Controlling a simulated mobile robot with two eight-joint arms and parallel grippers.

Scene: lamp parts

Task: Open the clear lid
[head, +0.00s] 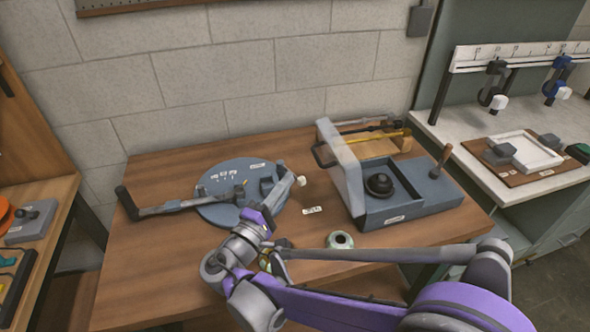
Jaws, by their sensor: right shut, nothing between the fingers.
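The clear lid (341,165) is a see-through panel at the left end of a blue-grey box (410,205). It stands raised and tilted, and the box top is uncovered, showing a black round knob (379,184) inside. A dark loop shows at the lid's left side. My right gripper (288,184) is at the end of the purple and grey arm, left of the box and apart from the lid. It is shut and empty, over or beside the round blue base; its fingertips are hard to make out. My left gripper is out of view.
A round blue base (215,190) with a long black-handled lever (165,208) is on the wooden table's left. A pale green ring-shaped part (340,240) lies near the front. A wooden-handled lever (442,160) rises at the box's right. A wooden block (390,144) stands behind.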

